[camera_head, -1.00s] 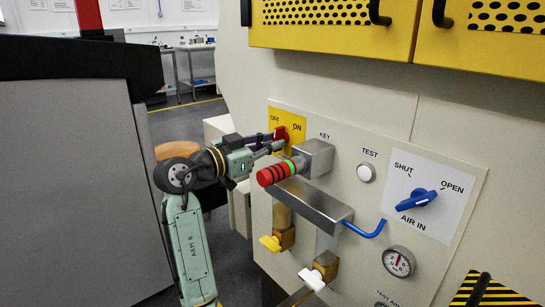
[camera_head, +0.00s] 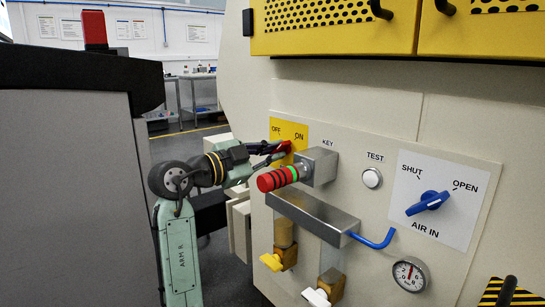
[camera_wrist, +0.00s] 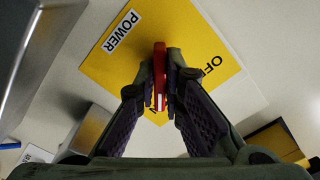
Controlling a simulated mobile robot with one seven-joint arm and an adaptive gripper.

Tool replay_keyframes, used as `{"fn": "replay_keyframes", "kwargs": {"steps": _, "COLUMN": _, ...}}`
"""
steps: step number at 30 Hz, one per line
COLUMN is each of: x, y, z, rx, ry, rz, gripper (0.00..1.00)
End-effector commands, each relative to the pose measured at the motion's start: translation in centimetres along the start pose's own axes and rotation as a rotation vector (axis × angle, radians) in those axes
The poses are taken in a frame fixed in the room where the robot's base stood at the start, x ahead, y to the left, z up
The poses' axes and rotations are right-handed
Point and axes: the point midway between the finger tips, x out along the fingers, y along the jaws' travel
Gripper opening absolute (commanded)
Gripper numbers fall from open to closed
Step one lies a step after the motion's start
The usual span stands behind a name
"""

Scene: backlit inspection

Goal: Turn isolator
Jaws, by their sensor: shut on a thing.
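The isolator is a red handle (camera_head: 284,147) on a yellow plate (camera_head: 304,131) marked OFF and ON, at the upper left of the panel. My gripper (camera_head: 272,154) reaches it from the left. In the wrist view my gripper (camera_wrist: 163,95) has its two fingers closed on both sides of the red handle (camera_wrist: 159,62). The yellow plate (camera_wrist: 125,65) appears turned there, with POWER at upper left and part of OFF at right. The fingers hide the handle's lower part and the ON mark.
A metal box (camera_head: 312,216), a blue lever (camera_head: 375,239) and a blue AIR IN knob (camera_head: 428,201) lie further right. A grey cabinet (camera_head: 75,190) stands at left.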

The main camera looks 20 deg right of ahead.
Motion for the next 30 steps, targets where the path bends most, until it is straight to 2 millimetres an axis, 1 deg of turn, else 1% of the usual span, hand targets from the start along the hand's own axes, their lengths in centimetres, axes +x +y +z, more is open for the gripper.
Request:
{"fn": "replay_keyframes", "kwargs": {"steps": 13, "x": 0.00, "y": -0.05, "z": -0.12, "rx": 0.014, "ry": 0.002, "rz": -0.001, "gripper": 0.00}}
{"fn": "replay_keyframes", "kwargs": {"steps": 14, "x": 0.00, "y": -0.05, "z": -0.12, "rx": 0.014, "ry": 0.002, "rz": -0.001, "gripper": 0.10}}
{"fn": "replay_keyframes", "kwargs": {"steps": 22, "x": 0.00, "y": -0.02, "z": -0.07, "rx": 0.012, "ry": 0.001, "rz": 0.000, "gripper": 0.28}}
{"fn": "replay_keyframes", "kwargs": {"steps": 23, "x": 0.00, "y": -0.02, "z": -0.06, "rx": 0.012, "ry": 0.001, "rz": 0.000, "gripper": 0.29}}
{"fn": "replay_keyframes", "kwargs": {"steps": 30, "x": 0.00, "y": 0.00, "z": -0.02, "rx": 0.011, "ry": 0.000, "rz": 0.000, "gripper": 0.29}}
